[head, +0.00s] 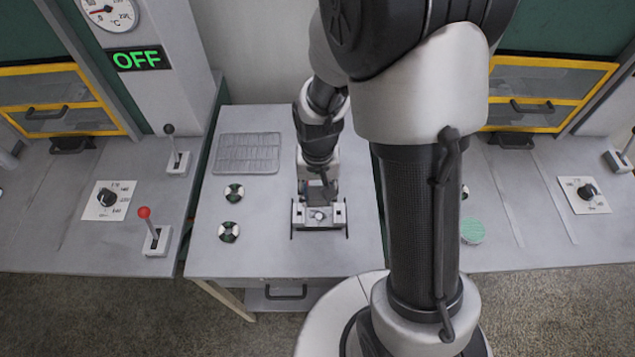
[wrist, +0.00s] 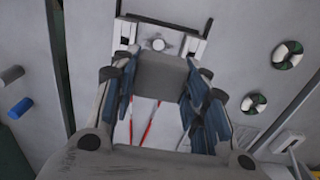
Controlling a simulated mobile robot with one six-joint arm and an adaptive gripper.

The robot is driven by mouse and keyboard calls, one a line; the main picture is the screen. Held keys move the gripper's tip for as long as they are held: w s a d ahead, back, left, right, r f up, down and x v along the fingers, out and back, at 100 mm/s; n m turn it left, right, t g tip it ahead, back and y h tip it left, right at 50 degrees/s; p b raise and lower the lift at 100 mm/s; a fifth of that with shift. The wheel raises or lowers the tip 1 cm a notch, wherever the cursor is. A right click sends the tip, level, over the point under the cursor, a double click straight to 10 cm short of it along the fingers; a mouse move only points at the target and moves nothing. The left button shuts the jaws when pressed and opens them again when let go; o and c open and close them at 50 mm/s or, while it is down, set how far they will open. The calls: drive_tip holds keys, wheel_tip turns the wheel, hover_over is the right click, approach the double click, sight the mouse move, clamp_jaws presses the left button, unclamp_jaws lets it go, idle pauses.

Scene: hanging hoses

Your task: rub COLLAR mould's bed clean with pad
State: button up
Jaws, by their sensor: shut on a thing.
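A pale metal mould (head: 301,215) with a round knob at its middle sits on the central bench; it also shows at the top of the wrist view (wrist: 195,48). No name can be read on it. My gripper (head: 319,190) is over its back side, pointing down. In the wrist view the blue fingers of my gripper (wrist: 162,92) are closed on the two sides of a flat grey block, which I take for the pad (wrist: 163,76). The pad overlaps the mould in the picture and hides part of it. I cannot tell whether it touches the bed.
A grey ribbed mat (head: 247,153) and two dark-and-white discs (head: 233,192) (head: 229,232) lie left of the mould. A red-knobbed lever (head: 146,213) stands on the left bench. A green disc (head: 472,231) lies on the right bench. A panel (head: 137,59) reads OFF.

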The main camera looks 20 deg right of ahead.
sight(319, 217)
drive_tip(key=shift+s+d, duration=0.15)
drive_tip(key=shift+s, duration=0.1)
drive_tip(key=shift+f+b, duration=3.15)
drive_tip(key=shift+f, duration=0.8)
drive_tip(key=shift+f, duration=0.15)
drive_tip(key=shift+s+a, duration=0.4)
drive_tip(key=shift+s, duration=0.15)
drive_tip(key=shift+w, duration=0.15)
drive_tip(key=shift+w+d, duration=0.2)
drive_tip(key=shift+w, duration=0.45)
drive_tip(key=shift+w+d, duration=0.15)
drive_tip(key=shift+w, duration=0.5)
